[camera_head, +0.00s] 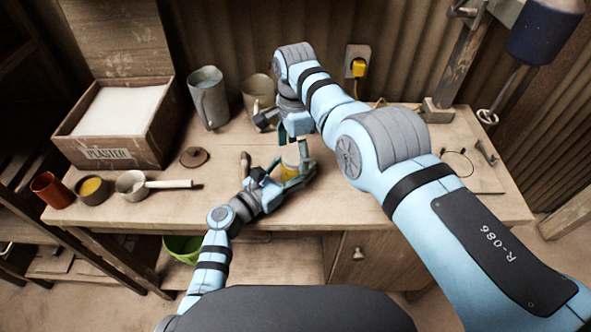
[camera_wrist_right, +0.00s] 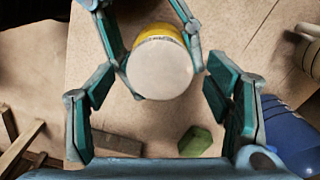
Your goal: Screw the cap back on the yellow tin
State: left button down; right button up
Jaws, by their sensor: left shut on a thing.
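The yellow tin (camera_head: 290,171) stands upright near the front middle of the bench. My left gripper (camera_head: 284,178) is shut around its side. In the right wrist view the tin shows its yellow wall (camera_wrist_right: 158,31) and a round white top (camera_wrist_right: 160,68); I cannot tell whether this top is the cap. The left gripper's fingers (camera_wrist_right: 152,30) flank the tin there. My right gripper (camera_head: 293,134) is above the tin, pointing down. Its fingers (camera_wrist_right: 160,90) are spread wide on both sides of the white top, with gaps, holding nothing.
A plaster box (camera_head: 112,152), a grey jug (camera_head: 208,97), a brown lid (camera_head: 194,157) and several cups stand on the left. A wooden handle (camera_head: 245,163) is beside the left gripper. A green block (camera_wrist_right: 195,141) and a blue object (camera_wrist_right: 290,135) lie near the tin.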

notch_tip(320, 180, up, 8)
jog(key=shift+f, duration=0.25)
pick_arm(q)
jog(key=c, duration=0.6)
grip_release()
pick_arm(e)
jog(key=shift+w, duration=0.1)
pick_arm(q)
jog(key=shift+s+a, duration=0.1)
jog(key=v, duration=1.2)
